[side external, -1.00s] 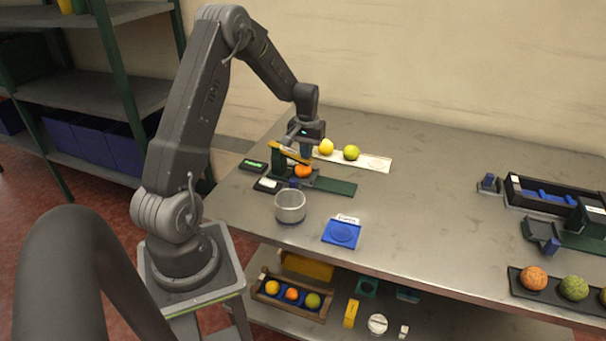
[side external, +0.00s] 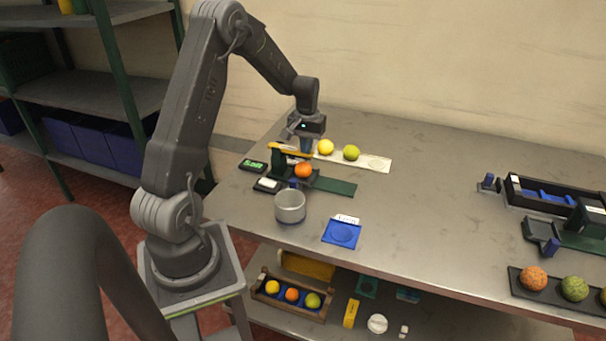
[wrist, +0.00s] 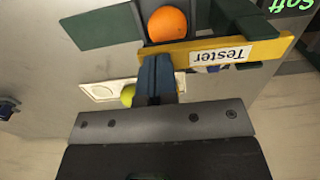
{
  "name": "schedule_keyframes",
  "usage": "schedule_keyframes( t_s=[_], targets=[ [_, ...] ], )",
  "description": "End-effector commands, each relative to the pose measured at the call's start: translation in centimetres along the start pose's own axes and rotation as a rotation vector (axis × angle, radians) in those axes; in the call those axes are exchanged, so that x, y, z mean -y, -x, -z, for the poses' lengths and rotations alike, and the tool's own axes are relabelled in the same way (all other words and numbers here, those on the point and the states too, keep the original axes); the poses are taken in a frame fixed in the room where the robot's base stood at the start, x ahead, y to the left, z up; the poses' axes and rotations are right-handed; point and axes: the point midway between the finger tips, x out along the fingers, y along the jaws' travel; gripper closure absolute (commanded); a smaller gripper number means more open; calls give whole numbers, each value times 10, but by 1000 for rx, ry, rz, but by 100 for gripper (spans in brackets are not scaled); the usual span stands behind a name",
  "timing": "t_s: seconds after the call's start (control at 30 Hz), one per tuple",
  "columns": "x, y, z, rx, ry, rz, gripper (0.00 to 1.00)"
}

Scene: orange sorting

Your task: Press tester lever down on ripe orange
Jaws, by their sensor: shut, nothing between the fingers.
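The orange (side external: 303,170) sits in the dark green tester (side external: 335,186) under its yellow lever (side external: 283,150). In the wrist view the orange (wrist: 168,25) shows beside the lever, which carries a "Tester" label (wrist: 220,54). My gripper (side external: 306,147) is shut and empty at the lever's free end. In the wrist view its closed fingers (wrist: 157,72) overlap the lever's end; whether they touch it I cannot tell. The tester's display (side external: 253,165) is lit green and reads "Soft" in the wrist view (wrist: 290,5).
A yellow fruit (side external: 326,147) and a green fruit (side external: 351,153) rest on a white tray (side external: 377,164) behind the tester. The middle of the table is clear.

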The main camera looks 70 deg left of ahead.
Motion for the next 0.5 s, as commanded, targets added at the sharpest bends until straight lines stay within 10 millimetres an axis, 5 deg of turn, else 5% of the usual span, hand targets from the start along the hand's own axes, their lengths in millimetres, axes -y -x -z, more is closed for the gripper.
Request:
schedule_keyframes(
  t_s=[0.5],
  targets=[
    [0,41,0,-3,0,0,100]
  ],
)
